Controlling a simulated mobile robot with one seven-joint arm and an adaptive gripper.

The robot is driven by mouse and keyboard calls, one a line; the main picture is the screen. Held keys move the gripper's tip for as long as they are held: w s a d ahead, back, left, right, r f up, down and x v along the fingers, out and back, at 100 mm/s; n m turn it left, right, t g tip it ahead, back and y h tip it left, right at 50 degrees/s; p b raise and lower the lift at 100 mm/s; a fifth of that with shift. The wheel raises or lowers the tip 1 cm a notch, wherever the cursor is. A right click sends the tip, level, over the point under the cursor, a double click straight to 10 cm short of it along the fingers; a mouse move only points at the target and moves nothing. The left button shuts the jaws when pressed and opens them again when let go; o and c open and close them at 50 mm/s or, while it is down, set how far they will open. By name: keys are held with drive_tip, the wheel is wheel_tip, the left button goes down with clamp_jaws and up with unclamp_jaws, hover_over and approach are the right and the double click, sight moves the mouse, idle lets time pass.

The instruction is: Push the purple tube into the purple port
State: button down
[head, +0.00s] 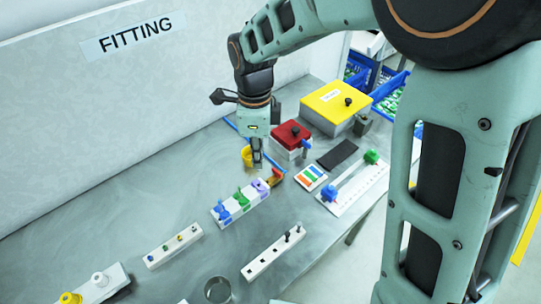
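A white block (231,219) on the grey table carries coloured fittings in a row: blue, green and purple. The purple port (261,187) is at the block's far right end. I cannot make out a separate purple tube; whether one stands in the port or is hidden by my gripper is too small to tell. My gripper (257,166) points down just above and behind the purple end of the block. Its fingers look close together, and I cannot see whether anything is between them.
A yellow cup (246,155) and an orange-red item (276,178) are close to my gripper. A red-topped box (291,134) and a yellow-topped box (338,102) stand behind. White peg blocks (174,247) (273,255) lie in front. Bare table is at left.

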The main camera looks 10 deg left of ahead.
drive_tip(key=shift+s+a+f, duration=0.1)
drive_tip(key=shift+a, duration=0.05)
drive_tip(key=shift+f+b, duration=1.95)
drive_tip(key=shift+f, duration=0.7)
drive_tip(key=shift+f+b, duration=1.4)
drive_tip(key=shift+f, duration=0.05)
drive_tip(key=c, duration=2.1)
unclamp_jaws()
drive_tip(key=shift+r, duration=0.1)
wheel_tip(320, 180, up, 12)
drive_tip(key=shift+f, duration=0.1)
